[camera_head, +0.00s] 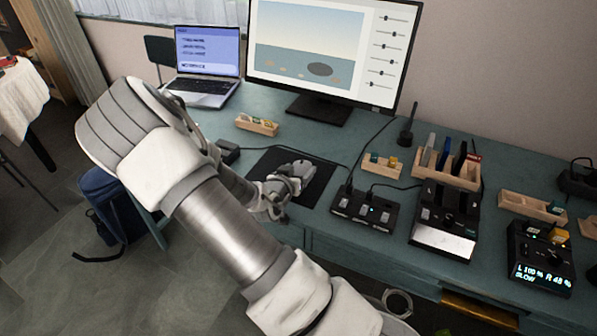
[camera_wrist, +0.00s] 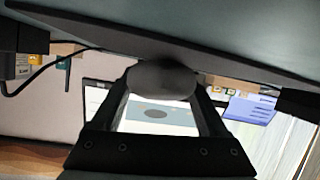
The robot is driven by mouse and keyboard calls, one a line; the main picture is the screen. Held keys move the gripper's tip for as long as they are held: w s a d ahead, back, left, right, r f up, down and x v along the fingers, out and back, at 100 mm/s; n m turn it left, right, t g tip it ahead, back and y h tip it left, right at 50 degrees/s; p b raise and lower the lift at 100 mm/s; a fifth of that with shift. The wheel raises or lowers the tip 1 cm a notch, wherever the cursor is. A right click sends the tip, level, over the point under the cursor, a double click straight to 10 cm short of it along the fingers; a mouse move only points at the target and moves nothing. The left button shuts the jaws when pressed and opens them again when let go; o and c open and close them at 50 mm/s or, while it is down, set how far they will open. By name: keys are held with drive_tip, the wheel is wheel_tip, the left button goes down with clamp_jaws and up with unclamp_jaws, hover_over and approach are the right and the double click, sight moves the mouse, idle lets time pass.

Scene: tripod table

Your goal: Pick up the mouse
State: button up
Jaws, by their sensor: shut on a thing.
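The mouse is a rounded grey thing (camera_wrist: 162,80) between the two fingers of my gripper (camera_wrist: 165,98) in the wrist view. Both fingers press on its sides. In the head view my gripper (camera_head: 287,184) is low over the black mouse pad (camera_head: 318,187) on the teal desk, and the mouse is hard to tell apart from it there. The pad's dark edge (camera_wrist: 90,37) shows close to the mouse in the wrist view, which looks upside down. I cannot tell whether the mouse still touches the pad.
A monitor (camera_head: 330,45) and a laptop (camera_head: 207,62) stand behind. Right of the pad are a black control box (camera_head: 365,211), a wooden tray (camera_head: 382,165), a slotted wooden holder (camera_head: 452,180) and a device with a lit display (camera_head: 540,262). Another small wooden tray (camera_head: 257,125) lies behind the pad.

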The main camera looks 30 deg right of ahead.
sight(298, 167)
drive_tip(key=shift+r, duration=0.5)
wheel_tip(298, 167, up, 3)
drive_tip(key=shift+f+p, duration=0.1)
drive_tip(key=shift+p, duration=0.55)
drive_tip(key=s+d+r+p, duration=0.1)
drive_tip(key=s+r, duration=0.1)
drive_tip(key=s, duration=0.1)
drive_tip(key=s+d+r+p, duration=0.1)
drive_tip(key=s+r, duration=0.1)
drive_tip(key=s+d+r+p, duration=0.1)
drive_tip(key=s+r, duration=0.1)
drive_tip(key=s, duration=0.1)
drive_tip(key=shift+s+d+r+p, duration=0.25)
drive_tip(key=shift+s+d+p, duration=0.05)
drive_tip(key=shift+d+p, duration=0.1)
drive_tip(key=p, duration=0.2)
drive_tip(key=r+p, duration=0.1)
drive_tip(key=p, duration=0.2)
drive_tip(key=shift+s+d, duration=0.2)
drive_tip(key=shift+s, duration=0.1)
drive_tip(key=p, duration=0.2)
drive_tip(key=s+p, duration=0.1)
drive_tip(key=p, duration=0.1)
drive_tip(key=shift+s+d+f+p, duration=0.15)
drive_tip(key=shift+s+f+p, duration=0.1)
drive_tip(key=shift+p, duration=0.05)
drive_tip(key=shift+f, duration=0.1)
